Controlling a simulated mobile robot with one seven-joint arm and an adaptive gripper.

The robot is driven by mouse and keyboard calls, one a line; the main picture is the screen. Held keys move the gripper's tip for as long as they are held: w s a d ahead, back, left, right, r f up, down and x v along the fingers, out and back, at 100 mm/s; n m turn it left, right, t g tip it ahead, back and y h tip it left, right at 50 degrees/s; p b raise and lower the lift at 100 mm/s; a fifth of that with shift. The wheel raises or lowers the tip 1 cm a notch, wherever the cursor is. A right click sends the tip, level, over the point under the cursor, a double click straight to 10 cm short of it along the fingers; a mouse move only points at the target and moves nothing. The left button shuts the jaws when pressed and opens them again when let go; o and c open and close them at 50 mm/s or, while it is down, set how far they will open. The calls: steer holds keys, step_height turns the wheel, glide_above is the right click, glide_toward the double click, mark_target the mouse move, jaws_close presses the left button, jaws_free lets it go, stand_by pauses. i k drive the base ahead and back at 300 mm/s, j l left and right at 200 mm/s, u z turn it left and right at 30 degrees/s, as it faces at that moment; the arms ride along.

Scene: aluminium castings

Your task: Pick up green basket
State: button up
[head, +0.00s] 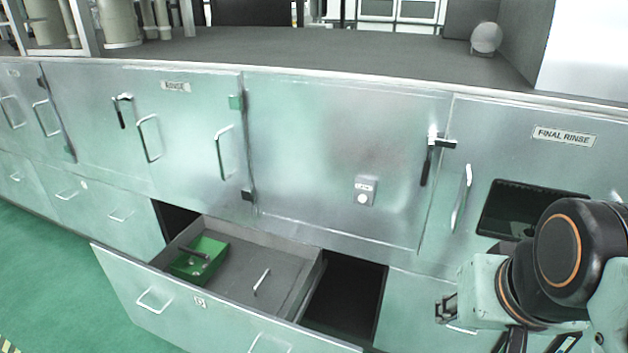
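The green basket (211,246) sits in the left part of an open drawer (300,290). A dark bar, perhaps its handle, shows across it. My gripper (443,307) is at the lower right, well to the right of the drawer and apart from the basket. Its fingers are small and dark in the picture, and I cannot tell whether they are open or shut. Nothing is visibly held in it.
A light metal handle (261,283) shows in the drawer right of the basket. Dark openings flank the drawer. Metal cabinet doors (340,165) with protruding handles rise behind it. Green floor (60,290) is clear at lower left.

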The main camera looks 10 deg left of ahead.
mark_target(204, 250)
steer(key=j+z, duration=0.15)
steer(key=z, duration=0.3)
steer(key=j+z, duration=0.15)
steer(key=z, duration=0.35)
steer(key=j, duration=1.2)
steer(key=k+j, duration=0.1)
steer(key=j, duration=1.05)
